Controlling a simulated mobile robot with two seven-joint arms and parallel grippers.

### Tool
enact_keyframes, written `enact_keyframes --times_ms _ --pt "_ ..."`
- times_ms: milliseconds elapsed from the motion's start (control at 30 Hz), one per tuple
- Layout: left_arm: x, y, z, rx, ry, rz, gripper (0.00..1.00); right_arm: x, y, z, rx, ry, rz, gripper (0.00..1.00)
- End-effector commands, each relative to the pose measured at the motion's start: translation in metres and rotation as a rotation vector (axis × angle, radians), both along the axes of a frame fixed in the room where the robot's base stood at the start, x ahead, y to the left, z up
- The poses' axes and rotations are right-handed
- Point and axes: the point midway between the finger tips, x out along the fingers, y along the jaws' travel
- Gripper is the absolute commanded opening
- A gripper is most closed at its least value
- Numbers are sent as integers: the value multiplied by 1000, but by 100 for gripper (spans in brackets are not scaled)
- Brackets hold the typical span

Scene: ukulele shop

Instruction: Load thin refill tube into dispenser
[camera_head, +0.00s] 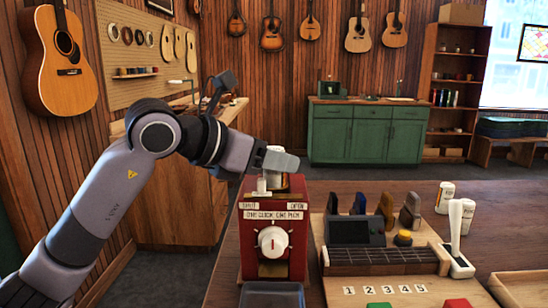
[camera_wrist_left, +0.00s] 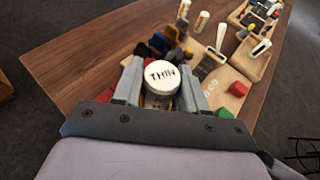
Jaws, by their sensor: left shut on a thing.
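The red dispenser (camera_head: 250,262) stands on the table with a white dial (camera_head: 273,242) and labels reading SHUT, OPEN and ONE CLICK ONE PICK. My left gripper (camera_head: 270,176) is right over its top. In the left wrist view its fingers (camera_wrist_left: 160,88) are shut around the thin refill tube (camera_wrist_left: 160,74), whose white cap reads THIN and faces the camera. The tube's lower part is hidden by the cap and fingers. I cannot tell whether the tube is inside the dispenser's top opening or just above it. My right gripper is not in view.
A dark tray (camera_head: 272,295) sits in front of the dispenser. To its right is a wooden board (camera_head: 375,285) with a small fretboard and numbered labels. A white-handled tool (camera_head: 455,222) and two white tubes (camera_head: 445,197) stand further right. The table behind the dispenser is clear.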

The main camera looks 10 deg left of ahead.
Motion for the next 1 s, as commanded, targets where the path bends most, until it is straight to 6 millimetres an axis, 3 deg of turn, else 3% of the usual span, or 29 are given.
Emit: enact_keyframes --times_ms 467,500,1000 --pt "0 0 -11 0 0 0 12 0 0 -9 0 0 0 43" --pt "0 0 -10 0 0 0 51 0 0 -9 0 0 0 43" --pt "-8 9 -5 0 -1 1 52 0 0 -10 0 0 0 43"
